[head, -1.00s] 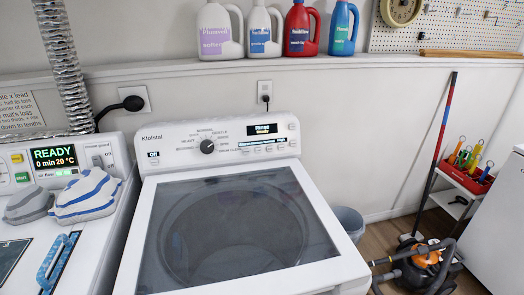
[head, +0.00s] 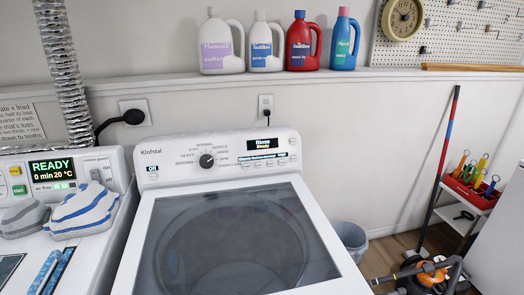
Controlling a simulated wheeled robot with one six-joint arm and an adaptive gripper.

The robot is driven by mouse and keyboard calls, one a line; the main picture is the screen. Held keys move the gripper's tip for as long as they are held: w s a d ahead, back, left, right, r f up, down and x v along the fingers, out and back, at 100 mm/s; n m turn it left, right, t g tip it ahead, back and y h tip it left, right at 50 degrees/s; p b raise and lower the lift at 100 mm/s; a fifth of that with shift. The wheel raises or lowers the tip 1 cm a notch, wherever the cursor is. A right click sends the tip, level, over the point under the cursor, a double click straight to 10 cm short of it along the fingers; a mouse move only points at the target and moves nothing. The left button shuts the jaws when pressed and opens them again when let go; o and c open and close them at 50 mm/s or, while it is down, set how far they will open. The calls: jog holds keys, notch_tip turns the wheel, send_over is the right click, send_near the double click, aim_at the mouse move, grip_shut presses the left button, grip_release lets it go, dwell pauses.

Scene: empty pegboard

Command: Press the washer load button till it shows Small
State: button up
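The white top-load washer (head: 165,200) stands in the middle of the head view with its dark glass lid closed. Its control panel has a black dial (head: 206,161), a row of small buttons (head: 268,161) and a small display (head: 263,145). The button labels are too small to read. My gripper is not in view.
A dryer (head: 105,165) showing READY stands at the left with folded cloths (head: 85,210) on top. Several detergent bottles (head: 300,45) stand on the shelf above. A grey bin (head: 352,238), a vacuum (head: 425,272) and a tool cart (head: 470,190) are at the right.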

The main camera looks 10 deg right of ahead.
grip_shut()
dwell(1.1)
